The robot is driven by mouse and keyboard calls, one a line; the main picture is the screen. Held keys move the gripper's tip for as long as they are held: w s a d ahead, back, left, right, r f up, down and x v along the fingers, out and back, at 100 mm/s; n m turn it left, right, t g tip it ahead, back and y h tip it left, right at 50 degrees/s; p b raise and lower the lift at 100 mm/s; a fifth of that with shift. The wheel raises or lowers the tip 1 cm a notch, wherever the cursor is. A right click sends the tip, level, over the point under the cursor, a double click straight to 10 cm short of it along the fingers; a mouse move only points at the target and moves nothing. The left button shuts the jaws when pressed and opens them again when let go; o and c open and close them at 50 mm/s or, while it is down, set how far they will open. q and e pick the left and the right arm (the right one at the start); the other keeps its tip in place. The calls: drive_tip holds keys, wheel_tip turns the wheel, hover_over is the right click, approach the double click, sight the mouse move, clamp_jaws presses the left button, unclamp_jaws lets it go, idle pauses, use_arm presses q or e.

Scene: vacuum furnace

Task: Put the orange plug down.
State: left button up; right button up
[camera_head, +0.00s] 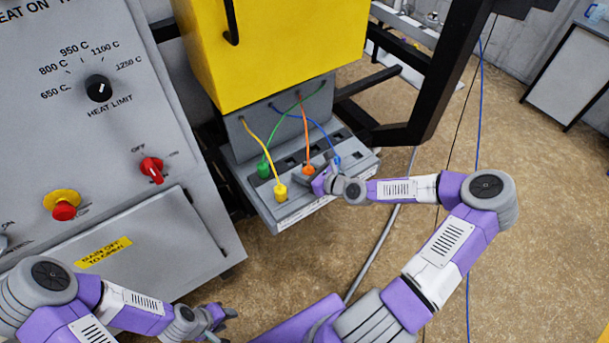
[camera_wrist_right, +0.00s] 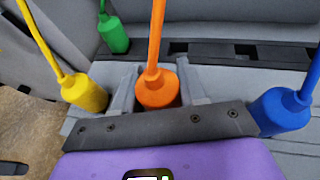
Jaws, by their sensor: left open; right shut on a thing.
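The orange plug (camera_head: 308,169) is at the grey socket panel (camera_head: 294,209) under the yellow box, with its orange cable rising from its top. My right gripper (camera_head: 318,175) is at the plug. In the right wrist view the orange plug (camera_wrist_right: 157,90) stands between the two grey fingers of my right gripper (camera_wrist_right: 158,92), which is shut on it. The plug looks upright; its lower end is hidden by the gripper, so I cannot tell whether it sits in a socket. My left gripper (camera_head: 222,318) is open and empty at the bottom, away from the panel.
Yellow (camera_wrist_right: 85,94), green (camera_wrist_right: 114,36) and blue (camera_wrist_right: 278,112) plugs stand close around the orange one, with cables rising. Dark open slots (camera_wrist_right: 284,54) lie in the panel behind. The grey control cabinet (camera_head: 120,130) stands left; a black frame (camera_head: 425,100) is at right.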

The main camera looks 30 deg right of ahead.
drive_tip(key=shift+w+f, duration=0.1)
drive_tip(key=shift+f, duration=0.45)
drive_tip(key=shift+f, duration=0.15)
drive_tip(key=shift+f, duration=0.15)
drive_tip(key=o, duration=1)
drive_tip(key=shift+o, duration=0.2)
drive_tip(key=shift+s+d+r, duration=0.1)
drive_tip(key=shift+s+r, duration=0.1)
drive_tip(key=shift+r, duration=0.2)
drive_tip(key=p+v, duration=0.3)
drive_tip(key=v, duration=0.8)
drive_tip(key=shift+s, duration=0.3)
